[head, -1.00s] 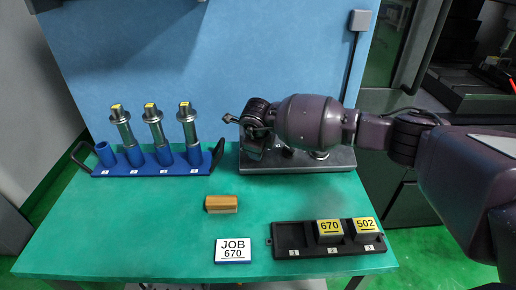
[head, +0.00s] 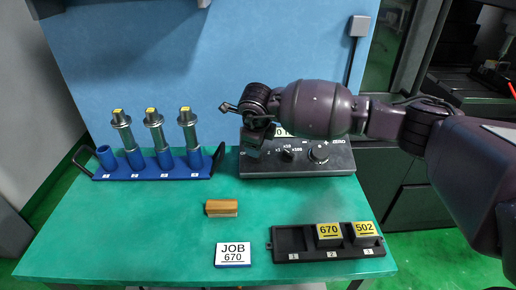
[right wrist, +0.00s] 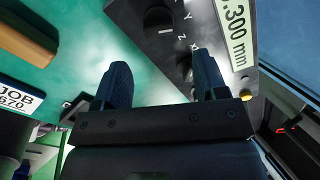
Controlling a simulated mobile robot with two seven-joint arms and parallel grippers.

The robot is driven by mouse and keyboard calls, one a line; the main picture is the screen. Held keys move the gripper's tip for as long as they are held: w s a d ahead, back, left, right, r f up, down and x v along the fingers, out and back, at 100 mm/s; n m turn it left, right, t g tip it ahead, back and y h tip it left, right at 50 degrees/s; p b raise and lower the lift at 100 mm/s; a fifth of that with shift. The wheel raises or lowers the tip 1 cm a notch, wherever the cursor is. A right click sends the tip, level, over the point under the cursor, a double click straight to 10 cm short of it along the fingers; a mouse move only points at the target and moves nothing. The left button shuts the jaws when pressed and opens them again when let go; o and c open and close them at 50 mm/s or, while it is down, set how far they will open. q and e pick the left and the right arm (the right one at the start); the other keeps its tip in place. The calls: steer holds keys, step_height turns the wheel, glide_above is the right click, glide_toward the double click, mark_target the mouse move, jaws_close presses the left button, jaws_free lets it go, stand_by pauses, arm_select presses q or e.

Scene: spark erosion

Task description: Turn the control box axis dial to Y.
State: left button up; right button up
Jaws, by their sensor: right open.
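The black control box (head: 335,165) stands at the back right of the green table, its left end hidden by my right gripper in the head view. My right gripper (head: 254,142) is in front of and above that left end. In the right wrist view the axis dial (right wrist: 158,20) is a dark round knob beside the letters Y and Z. My left gripper is not in view.
The box also has a multiplier knob (head: 288,155) and a larger plus-minus knob (head: 319,152). A blue rack (head: 150,172) with metal holders stands left. A wooden block (head: 221,208), a JOB 670 sign (head: 233,254) and a black tray (head: 290,240) lie in front.

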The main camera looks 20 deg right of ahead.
steer(key=shift+v, duration=2.05)
